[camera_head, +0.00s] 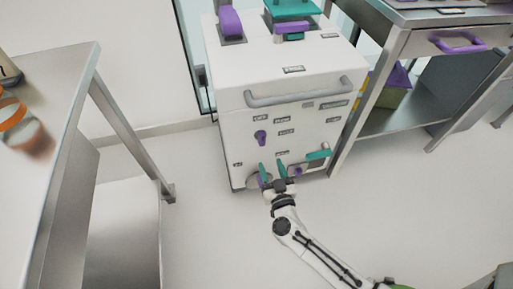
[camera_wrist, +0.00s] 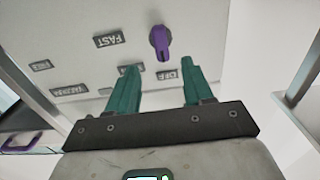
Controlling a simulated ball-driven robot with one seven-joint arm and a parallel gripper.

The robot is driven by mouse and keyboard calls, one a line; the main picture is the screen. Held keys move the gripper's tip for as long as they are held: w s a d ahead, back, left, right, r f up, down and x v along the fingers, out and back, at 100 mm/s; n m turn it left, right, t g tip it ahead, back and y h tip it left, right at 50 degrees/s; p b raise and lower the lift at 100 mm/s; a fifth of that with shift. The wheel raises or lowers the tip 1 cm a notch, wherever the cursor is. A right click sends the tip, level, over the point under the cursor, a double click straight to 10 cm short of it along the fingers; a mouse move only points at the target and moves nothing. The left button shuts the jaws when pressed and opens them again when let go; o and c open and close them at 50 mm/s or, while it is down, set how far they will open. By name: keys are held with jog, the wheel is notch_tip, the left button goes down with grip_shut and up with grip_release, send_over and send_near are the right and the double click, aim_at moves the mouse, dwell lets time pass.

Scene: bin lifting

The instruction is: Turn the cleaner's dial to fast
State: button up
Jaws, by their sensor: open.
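The white cleaner cabinet (camera_head: 222,75) stands on the floor in the middle of the head view. A purple dial (camera_wrist: 160,42) shows on its panel in the wrist view, where the labels are upside down. The FAST label (camera_wrist: 109,40) is left of the dial; the OFF label (camera_wrist: 168,75) is just below it. The dial's narrow end points down in the picture, toward OFF. My gripper (camera_wrist: 160,75) is open, its two teal fingers apart and empty. The dial lies beyond the fingertips, apart from them. In the head view my gripper (camera_head: 272,168) is at the cabinet's lower front.
A grey bar handle (camera_head: 300,95) crosses the cabinet's upper front. Purple and teal fittings sit on its top. A metal table (camera_head: 70,85) stands at left. A metal bench with a purple drawer handle (camera_head: 458,42) stands at right. Open floor lies before the cabinet.

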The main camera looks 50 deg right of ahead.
aim_at(263, 142)
jog(key=b+x, duration=0.2)
jog(key=x, duration=0.8)
jog(key=shift+w+d+r+b, duration=0.1)
jog(key=shift+w+b, duration=0.05)
jog(key=shift+b, duration=0.2)
grip_shut()
